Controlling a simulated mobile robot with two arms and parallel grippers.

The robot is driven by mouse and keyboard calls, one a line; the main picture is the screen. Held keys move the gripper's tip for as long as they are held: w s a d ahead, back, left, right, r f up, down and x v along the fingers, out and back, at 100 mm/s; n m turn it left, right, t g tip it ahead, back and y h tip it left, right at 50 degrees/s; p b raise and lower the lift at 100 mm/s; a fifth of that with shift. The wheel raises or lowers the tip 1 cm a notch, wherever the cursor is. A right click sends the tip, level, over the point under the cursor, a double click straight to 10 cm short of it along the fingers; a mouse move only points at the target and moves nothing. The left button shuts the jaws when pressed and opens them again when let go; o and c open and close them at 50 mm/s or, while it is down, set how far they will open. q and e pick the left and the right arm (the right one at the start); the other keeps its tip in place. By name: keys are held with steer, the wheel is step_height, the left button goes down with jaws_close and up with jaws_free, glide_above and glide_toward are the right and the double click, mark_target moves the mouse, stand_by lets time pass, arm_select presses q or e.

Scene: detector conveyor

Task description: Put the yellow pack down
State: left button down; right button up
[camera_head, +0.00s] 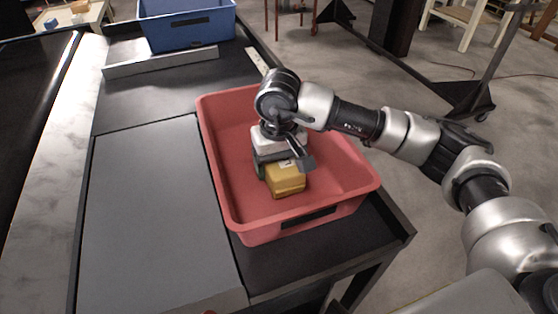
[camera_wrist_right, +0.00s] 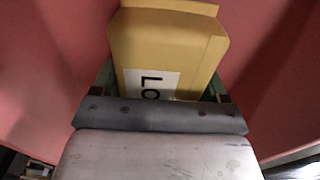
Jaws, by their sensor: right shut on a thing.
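The yellow pack (camera_head: 286,180) is inside the red tray (camera_head: 228,190), near its front middle. My right gripper (camera_head: 277,172) reaches down into the tray and is shut on the pack. In the right wrist view the pack (camera_wrist_right: 165,45) is held between the fingers, with a white label with black letters on its face. The tray's red surface (camera_wrist_right: 45,70) shows on both sides of it. I cannot tell whether the pack touches the tray floor. My left gripper is not in view.
A blue tray (camera_head: 188,28) stands farther back on the dark conveyor table. A grey flat panel (camera_head: 150,215) lies left of the red tray and is clear. The table edge (camera_head: 395,225) runs close to the tray's right side.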

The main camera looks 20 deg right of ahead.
steer(key=shift+f, duration=0.1)
steer(key=o, duration=1.2)
steer(key=shift+r, duration=0.2)
step_height(320, 180, up, 11)
steer(key=b, duration=0.3)
steer(key=shift+r+b, duration=0.1)
steer(key=shift+b, duration=0.3)
steer(key=shift+r, duration=0.4)
